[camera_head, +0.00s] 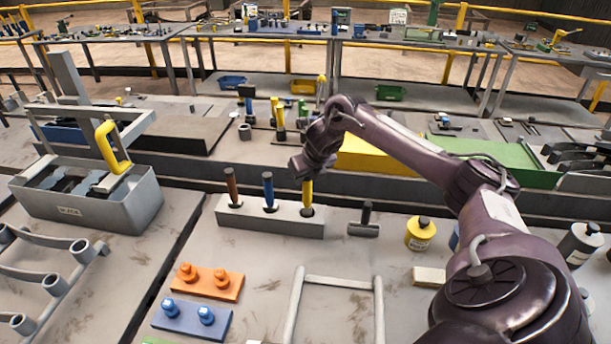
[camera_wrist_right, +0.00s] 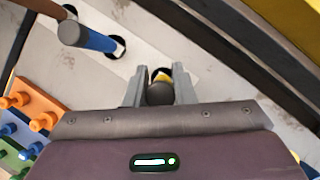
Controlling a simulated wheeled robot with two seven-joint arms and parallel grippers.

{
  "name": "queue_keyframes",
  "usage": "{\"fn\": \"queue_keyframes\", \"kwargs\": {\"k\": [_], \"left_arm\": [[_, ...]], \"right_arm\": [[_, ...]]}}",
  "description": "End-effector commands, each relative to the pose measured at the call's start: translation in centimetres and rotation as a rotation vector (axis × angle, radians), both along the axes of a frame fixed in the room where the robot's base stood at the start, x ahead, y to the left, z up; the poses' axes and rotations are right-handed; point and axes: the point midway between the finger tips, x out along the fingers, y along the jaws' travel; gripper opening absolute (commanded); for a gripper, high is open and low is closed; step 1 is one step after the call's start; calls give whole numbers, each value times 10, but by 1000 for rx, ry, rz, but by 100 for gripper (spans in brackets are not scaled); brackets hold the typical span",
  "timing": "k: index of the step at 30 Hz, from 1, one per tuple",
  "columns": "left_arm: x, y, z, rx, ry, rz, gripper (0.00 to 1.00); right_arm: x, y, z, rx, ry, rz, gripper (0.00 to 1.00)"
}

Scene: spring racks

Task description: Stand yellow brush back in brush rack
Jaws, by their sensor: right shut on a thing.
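The brush rack (camera_head: 255,219) is a long pale block on the bench with holes along its top. The yellow brush (camera_head: 307,194) stands upright at its right-hand hole, with its lower end at the hole; how deep it sits I cannot tell. My right gripper (camera_head: 309,175) is shut on the top of the yellow brush. In the right wrist view the gripper (camera_wrist_right: 160,88) has its two fingers on either side of the brush's dark end (camera_wrist_right: 160,94). A brown brush (camera_head: 231,186) and a blue brush (camera_head: 268,190) stand in the rack's other holes. My left gripper is not in view.
A dark-headed hammer-like tool (camera_head: 365,221) stands right of the rack, with a yellow jar (camera_head: 420,234) beyond it. A grey toolbox (camera_head: 92,199) is at the left. Orange (camera_head: 207,282) and blue (camera_head: 191,318) peg blocks lie in front.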

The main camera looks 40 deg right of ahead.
Motion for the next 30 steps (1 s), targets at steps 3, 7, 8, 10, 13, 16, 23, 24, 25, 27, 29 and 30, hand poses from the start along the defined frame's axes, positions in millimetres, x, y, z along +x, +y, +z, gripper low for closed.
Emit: {"fn": "queue_keyframes", "kwargs": {"k": [3, 7, 8, 10, 13, 16, 23, 24, 25, 27, 29, 30], "left_arm": [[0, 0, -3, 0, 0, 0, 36], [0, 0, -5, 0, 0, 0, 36], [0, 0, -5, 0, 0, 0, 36], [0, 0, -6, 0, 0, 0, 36], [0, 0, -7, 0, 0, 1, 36], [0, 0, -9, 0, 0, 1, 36], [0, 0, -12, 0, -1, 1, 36], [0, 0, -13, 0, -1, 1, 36], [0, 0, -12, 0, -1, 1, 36], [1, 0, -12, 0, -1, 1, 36], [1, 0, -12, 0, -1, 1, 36], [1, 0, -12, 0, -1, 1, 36]], "right_arm": [[0, 0, -3, 0, 0, 0, 0], [0, 0, -6, 0, 0, 0, 0], [0, 0, -6, 0, 0, 0, 0], [0, 0, -8, 0, 0, 0, 0], [0, 0, -10, 0, 0, 0, 0], [0, 0, -12, 0, 0, 0, 0], [0, 0, -16, 0, 0, 0, 0], [0, 0, -17, 0, 0, 0, 0], [0, 0, -17, 0, -1, 0, 26], [0, 0, -16, 0, 0, 0, 35], [0, 0, -16, 0, 0, 0, 43], [0, 0, -16, 0, 0, 0, 48]]}}
